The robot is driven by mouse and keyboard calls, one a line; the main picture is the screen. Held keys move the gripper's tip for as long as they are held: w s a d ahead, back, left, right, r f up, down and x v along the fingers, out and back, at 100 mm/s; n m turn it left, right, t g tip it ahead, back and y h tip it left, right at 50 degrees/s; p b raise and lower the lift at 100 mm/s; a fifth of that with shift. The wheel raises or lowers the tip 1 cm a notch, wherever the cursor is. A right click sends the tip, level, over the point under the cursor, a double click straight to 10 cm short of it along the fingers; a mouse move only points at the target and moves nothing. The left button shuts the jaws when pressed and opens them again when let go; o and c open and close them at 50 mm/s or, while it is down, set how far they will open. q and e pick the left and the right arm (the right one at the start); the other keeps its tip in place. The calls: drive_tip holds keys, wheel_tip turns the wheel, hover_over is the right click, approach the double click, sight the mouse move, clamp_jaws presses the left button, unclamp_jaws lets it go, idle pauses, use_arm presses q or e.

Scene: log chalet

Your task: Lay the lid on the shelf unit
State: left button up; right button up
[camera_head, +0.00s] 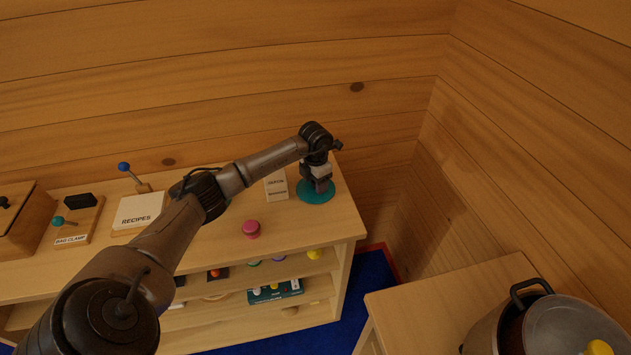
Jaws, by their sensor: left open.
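The wooden shelf unit (313,232) stands along the back wall, with a broad top and shelves below. A round teal disc that looks like a lid (318,195) lies flat on its top near the right end. My left gripper (319,186) points down right over the middle of this disc, with open fingers; they hide its centre, and I cannot tell whether they touch it. A grey lid (575,327) with a yellow knob is at the pot (487,335) in the lower right corner, partly cut off. My right gripper is not in view.
A white box (276,187) stands just left of my gripper. A pink knob (251,229) sits near the front edge. A recipes box (138,211), a bag clamp (78,223) and a wooden box (22,217) stand farther left. A wooden cabinet (437,297) bears the pot.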

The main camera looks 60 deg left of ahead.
use_arm(q)
drive_tip(key=shift+r, duration=0.55)
wheel_tip(320, 180, up, 11)
drive_tip(key=b, duration=0.1)
drive_tip(key=shift+r, duration=0.1)
